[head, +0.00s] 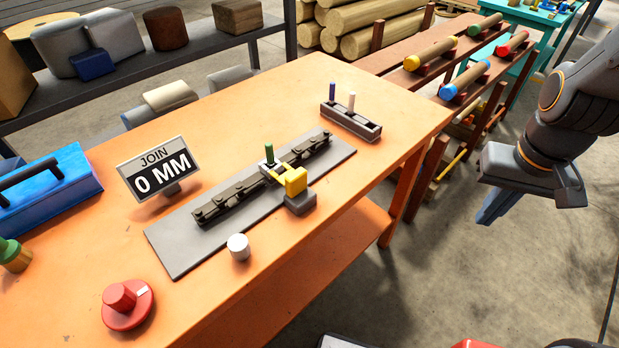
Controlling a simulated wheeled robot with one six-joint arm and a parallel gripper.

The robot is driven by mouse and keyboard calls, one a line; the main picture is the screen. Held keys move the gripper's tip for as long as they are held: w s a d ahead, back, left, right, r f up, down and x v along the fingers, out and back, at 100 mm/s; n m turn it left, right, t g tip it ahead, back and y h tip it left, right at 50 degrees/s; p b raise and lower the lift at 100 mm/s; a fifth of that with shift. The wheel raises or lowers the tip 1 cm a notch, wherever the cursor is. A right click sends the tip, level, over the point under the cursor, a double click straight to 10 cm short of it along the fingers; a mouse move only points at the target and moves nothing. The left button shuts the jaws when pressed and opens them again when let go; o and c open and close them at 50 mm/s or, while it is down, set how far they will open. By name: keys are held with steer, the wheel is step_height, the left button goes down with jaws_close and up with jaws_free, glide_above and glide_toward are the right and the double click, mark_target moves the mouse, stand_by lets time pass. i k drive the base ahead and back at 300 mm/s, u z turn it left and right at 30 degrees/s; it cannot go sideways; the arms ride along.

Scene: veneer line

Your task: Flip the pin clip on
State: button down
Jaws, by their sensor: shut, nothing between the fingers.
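A dark chain (225,204) lies along a grey plate (185,248) on the orange bench. A green pin (269,153) stands upright near the chain's middle. Beside it a yellow part (295,181), perhaps the pin clip, sits by a dark grey block (300,203) and reaches toward the chain. I cannot tell whether it is on the pin. My gripper (490,212) hangs shut and empty beyond the bench's right edge, well apart from the chain.
A dark holder (351,122) with a blue and a white pin is behind. A blue toolbox (50,195) is at left.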

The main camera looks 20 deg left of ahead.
mark_target(295, 182)
steer(key=k, duration=0.85)
steer(key=u, duration=1.3)
steer(key=i, duration=0.5)
steer(key=u, duration=0.1)
